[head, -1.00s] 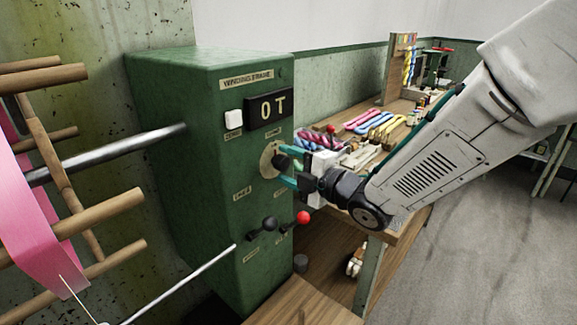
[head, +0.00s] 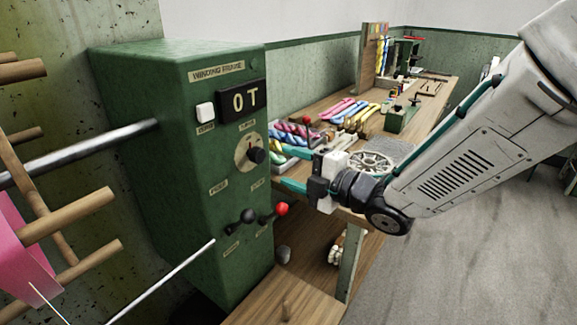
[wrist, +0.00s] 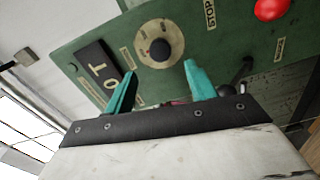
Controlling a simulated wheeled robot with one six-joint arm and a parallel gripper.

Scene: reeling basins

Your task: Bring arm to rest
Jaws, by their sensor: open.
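My gripper (head: 290,168) is open and empty, with teal fingers, in front of the green winding frame box (head: 160,150). In the head view it is right of the black dial knob (head: 256,156), with a gap between them. In the wrist view the knob (wrist: 160,49) shows beyond and between the fingers of my gripper (wrist: 158,85). The box's display (head: 243,100) reads "0T". My arm reaches in from the upper right.
A wooden bench (head: 437,92) with colourful skeins (head: 350,112) runs behind my gripper. Grey floor at the right is clear.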

